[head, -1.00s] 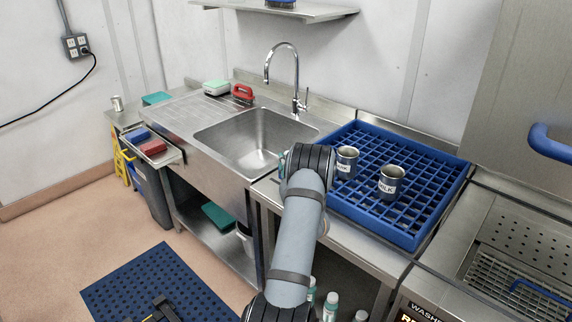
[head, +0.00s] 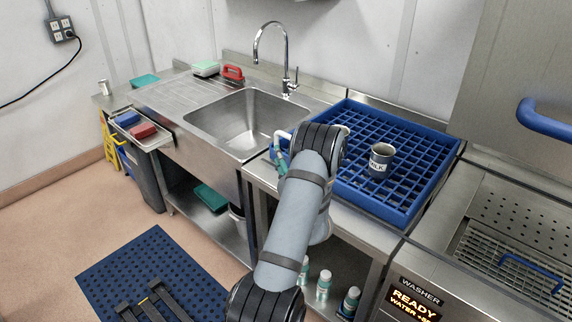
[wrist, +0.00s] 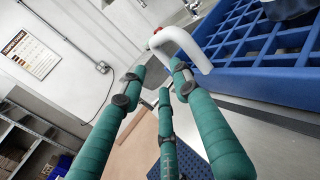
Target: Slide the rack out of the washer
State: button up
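The blue rack (head: 405,209) lies on the steel table left of the washer (head: 415,290). A grey mug marked MILK (head: 381,160) stands on it; another mug is mostly hidden by my wrist. The washer's hood is up, and its bed shows steel mesh and a blue bar (head: 535,268). My gripper, at the rack's left side, is largely hidden by my arm in the head view. In the wrist view my gripper's teal fingers (wrist: 162,85) are spread with nothing between them. A white bent bar (wrist: 190,45) is just beyond the tips, beside the rack (wrist: 245,80); contact is unclear.
A steel sink (head: 245,120) with a tall tap (head: 270,45) adjoins the rack's table on the left. The hood's blue handle (head: 545,120) sticks out at right. Several bottles (head: 323,285) stand below the table. A blue mat (head: 150,265) lies on the floor.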

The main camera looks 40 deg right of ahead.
aim_at(277, 140)
jog(key=shift+v, duration=1.95)
jog(key=x, duration=1.2)
jog(key=shift+s+d+r, duration=0.1)
jog(key=shift+s, duration=0.3)
